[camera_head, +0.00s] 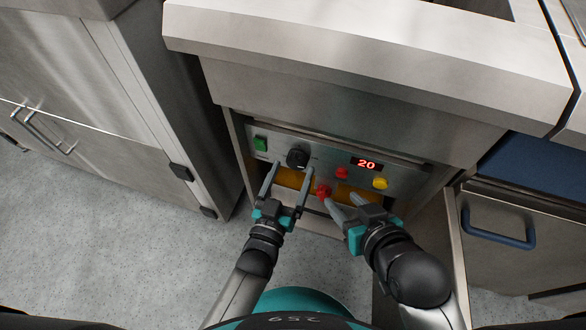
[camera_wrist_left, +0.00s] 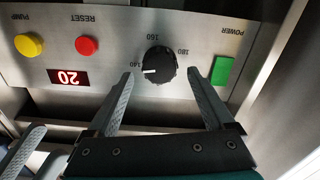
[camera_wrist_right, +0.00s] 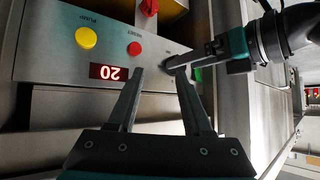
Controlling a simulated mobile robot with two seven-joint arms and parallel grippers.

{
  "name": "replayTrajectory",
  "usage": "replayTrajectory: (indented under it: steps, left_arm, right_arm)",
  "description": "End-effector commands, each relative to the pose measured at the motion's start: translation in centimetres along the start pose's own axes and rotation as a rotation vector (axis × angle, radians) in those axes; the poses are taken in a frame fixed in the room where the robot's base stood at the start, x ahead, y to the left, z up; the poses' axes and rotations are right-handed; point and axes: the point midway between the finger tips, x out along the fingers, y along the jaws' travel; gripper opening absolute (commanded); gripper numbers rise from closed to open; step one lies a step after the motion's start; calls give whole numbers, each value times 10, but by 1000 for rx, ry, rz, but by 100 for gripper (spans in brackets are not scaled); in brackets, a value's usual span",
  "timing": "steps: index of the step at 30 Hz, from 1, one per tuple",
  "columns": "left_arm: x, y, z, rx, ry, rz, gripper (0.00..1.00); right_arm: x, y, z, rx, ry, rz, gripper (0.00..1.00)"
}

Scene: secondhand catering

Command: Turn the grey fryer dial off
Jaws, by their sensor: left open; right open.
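The dark grey fryer dial (camera_head: 297,158) sits on the steel control panel (camera_head: 330,166). In the left wrist view the dial (camera_wrist_left: 158,65) has a white pointer near the 140 mark; 160 and 180 are also printed around it. My left gripper (camera_head: 292,168) is open, with one finger on each side of the dial and a visible gap to it. My right gripper (camera_head: 341,198) is open and empty, lower and to the right, below the panel. In the right wrist view the left gripper's fingers mostly hide the dial.
The panel also has a green power switch (camera_head: 260,144), red reset button (camera_head: 342,172), yellow pump button (camera_head: 380,183) and red display reading 20 (camera_head: 366,164). A red handle (camera_head: 323,191) sits below, between my grippers. A steel cabinet (camera_head: 90,110) stands left.

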Motion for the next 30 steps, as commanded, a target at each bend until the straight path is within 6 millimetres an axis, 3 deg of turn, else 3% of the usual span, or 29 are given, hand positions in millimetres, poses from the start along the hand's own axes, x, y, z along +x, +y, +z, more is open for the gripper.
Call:
replayTrajectory:
  steps: [9, 20, 30]
  left_arm:
    - [16, 0, 0, 0, 0, 0, 86]
    - [17, 0, 0, 0, 0, 0, 86]
    - [17, 0, 0, 0, 0, 0, 48]
  right_arm:
    - [6, -11, -6, 9, 105, -30, 50]
    - [6, -12, -8, 10, 118, -33, 50]
    - [6, -12, -7, 10, 116, -33, 50]
